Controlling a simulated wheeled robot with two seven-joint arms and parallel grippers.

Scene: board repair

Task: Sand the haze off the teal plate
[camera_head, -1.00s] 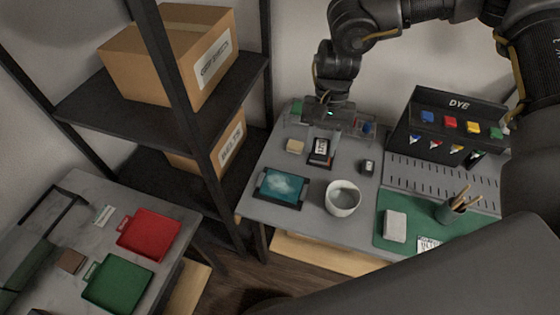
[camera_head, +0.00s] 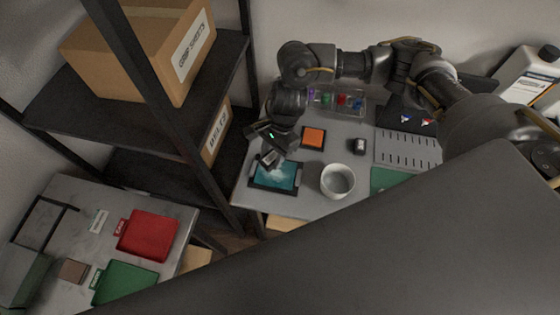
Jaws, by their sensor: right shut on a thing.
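The teal plate (camera_head: 282,176) lies in a dark frame at the left side of the grey bench. A pale haze shows over its middle. My right gripper (camera_head: 270,150) is above the plate's upper left part, shut on a small grey block (camera_head: 268,159). The block is tilted over the plate; I cannot tell whether it touches the surface. The gripper and block hide part of the plate's far edge. My left gripper is not in view.
A dark holder with an orange pad (camera_head: 313,137) lies behind the plate. A white bowl (camera_head: 338,181) stands right of it. A clear box with coloured items (camera_head: 337,100) is at the back. Shelving (camera_head: 180,125) stands close on the left. Red (camera_head: 148,236) and green (camera_head: 124,283) trays lie on another table.

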